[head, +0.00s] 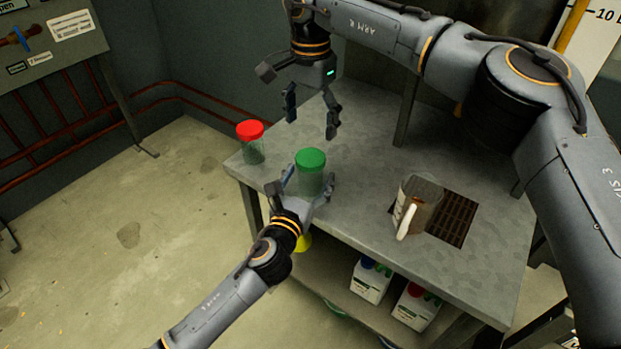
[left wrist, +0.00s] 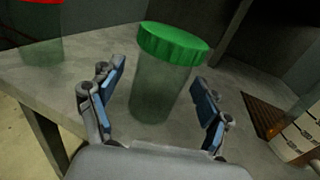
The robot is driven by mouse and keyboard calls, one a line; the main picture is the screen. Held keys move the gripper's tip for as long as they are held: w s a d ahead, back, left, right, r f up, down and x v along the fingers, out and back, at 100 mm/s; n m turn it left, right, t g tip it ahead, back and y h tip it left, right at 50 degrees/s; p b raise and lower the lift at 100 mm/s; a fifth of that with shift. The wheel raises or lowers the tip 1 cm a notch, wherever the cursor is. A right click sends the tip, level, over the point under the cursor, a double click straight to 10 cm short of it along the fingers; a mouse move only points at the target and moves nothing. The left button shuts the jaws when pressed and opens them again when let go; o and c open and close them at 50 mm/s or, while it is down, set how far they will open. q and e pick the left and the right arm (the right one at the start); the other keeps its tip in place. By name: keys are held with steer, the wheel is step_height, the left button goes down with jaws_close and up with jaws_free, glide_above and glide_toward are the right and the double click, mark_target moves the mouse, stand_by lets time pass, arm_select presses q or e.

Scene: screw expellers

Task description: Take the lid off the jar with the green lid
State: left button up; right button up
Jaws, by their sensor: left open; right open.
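The jar with the green lid (head: 311,172) stands upright on the grey metal table, lid on. In the left wrist view the jar (left wrist: 160,88) is clear-walled and stands between the open fingers. My left gripper (head: 305,188) is open at the jar's front, its fingers on either side of the body below the lid; I see gaps beside the jar in the left wrist view (left wrist: 158,100). My right gripper (head: 312,125) is open and empty above and behind the green lid, pointing down.
A jar with a red lid (head: 250,142) stands at the table's left corner. A measuring jug (head: 418,203) with a white handle stands beside a dark grate (head: 455,220) on the right. Bottles (head: 371,281) stand on the lower shelf. The table (head: 350,235) is bare between jar and jug.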

arm_select(q)
steer(key=shift+w+d, duration=0.1)
steer(key=shift+w, duration=0.25)
